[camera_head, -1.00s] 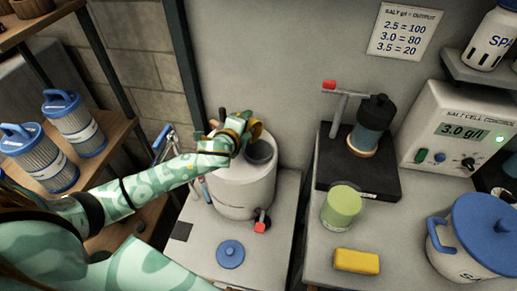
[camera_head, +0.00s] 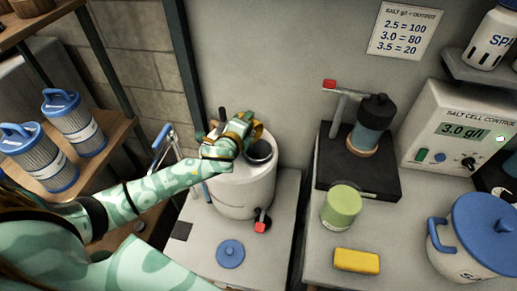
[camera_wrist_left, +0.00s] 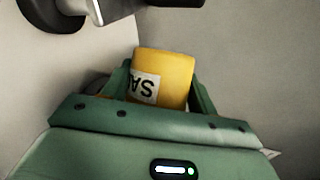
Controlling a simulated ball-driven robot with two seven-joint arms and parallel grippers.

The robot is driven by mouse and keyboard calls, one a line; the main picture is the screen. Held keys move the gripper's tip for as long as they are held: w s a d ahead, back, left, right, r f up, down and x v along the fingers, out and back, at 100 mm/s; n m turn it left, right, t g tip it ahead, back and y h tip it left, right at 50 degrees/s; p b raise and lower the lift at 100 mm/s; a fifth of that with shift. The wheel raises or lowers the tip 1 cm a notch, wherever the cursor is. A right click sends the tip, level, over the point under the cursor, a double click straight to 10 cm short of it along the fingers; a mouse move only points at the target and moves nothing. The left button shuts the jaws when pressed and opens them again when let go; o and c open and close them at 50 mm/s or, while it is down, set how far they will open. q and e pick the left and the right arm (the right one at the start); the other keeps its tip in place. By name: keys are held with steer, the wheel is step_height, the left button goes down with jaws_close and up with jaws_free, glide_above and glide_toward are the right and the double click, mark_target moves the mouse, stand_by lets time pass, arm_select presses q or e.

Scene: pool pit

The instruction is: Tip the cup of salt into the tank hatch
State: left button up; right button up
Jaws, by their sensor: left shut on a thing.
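The pale round tank (camera_head: 243,192) stands on the left bench. Its dark round hatch (camera_head: 262,152) is uncovered on top. My left gripper (camera_head: 238,130) is above the tank top, just left of and behind the hatch. It is shut on the yellow salt cup (camera_wrist_left: 165,75), which carries a white label with black letters, upside down in the left wrist view. In the head view the cup is mostly hidden by the gripper, and its contents do not show. My right gripper is not in view.
A blue knobbed lid (camera_head: 230,253) lies in front of the tank. A red-tipped valve (camera_head: 260,226) sits at the tank's foot.

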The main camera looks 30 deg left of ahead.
arm_select(q)
steer(key=shift+d+f+m+b, duration=0.2)
steer(key=shift+f+m+b, duration=0.05)
steer(key=shift+m+b, duration=0.05)
stand_by(0.8)
steer(key=shift+s+d+r+m+t+y, duration=0.1)
steer(key=shift+d+r+m+t+y, duration=0.15)
steer(key=shift+m+t+y, duration=0.2)
steer(key=shift+s+d+r+m+t+y, duration=0.15)
steer(key=shift+d+m+t+y, duration=0.15)
steer(key=shift+m, duration=0.25)
stand_by(3.2)
